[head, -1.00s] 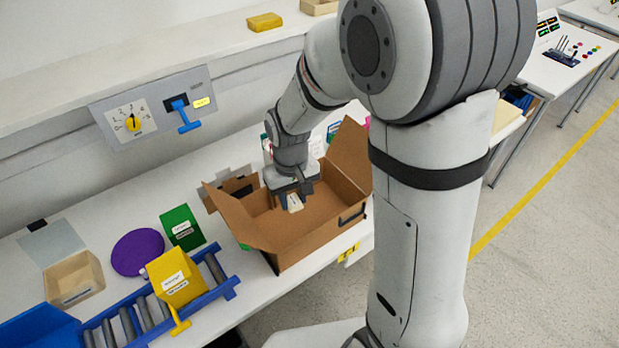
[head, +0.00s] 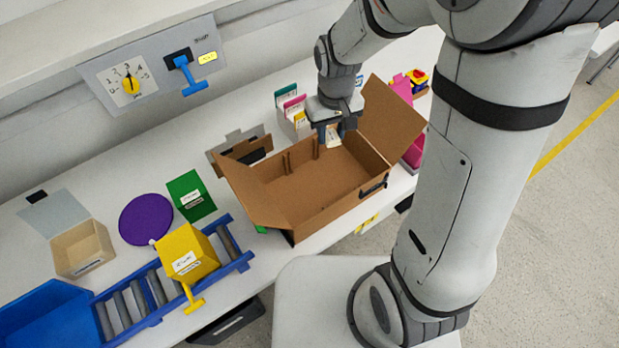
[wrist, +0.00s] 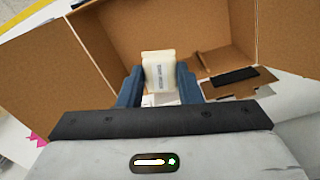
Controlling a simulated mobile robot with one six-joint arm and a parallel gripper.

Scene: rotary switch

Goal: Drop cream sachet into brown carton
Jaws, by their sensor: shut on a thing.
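The cream sachet (head: 332,140) is a small pale packet with printed text. My gripper (head: 328,128) is shut on it, and the sachet hangs below the fingertips. In the wrist view the sachet (wrist: 159,72) shows between the two blue fingers (wrist: 158,90). The brown carton (head: 335,207) stands on the white bench with its flaps folded outward. In the head view my gripper is over the carton's far edge. In the wrist view the carton (wrist: 150,20) lies beyond the sachet. The exact height of the sachet above the carton is hard to tell.
A box of coloured cards (head: 292,115) stands just behind the carton. A pink thing (head: 412,145) is at its right. A wall switch panel (head: 150,70) is behind.

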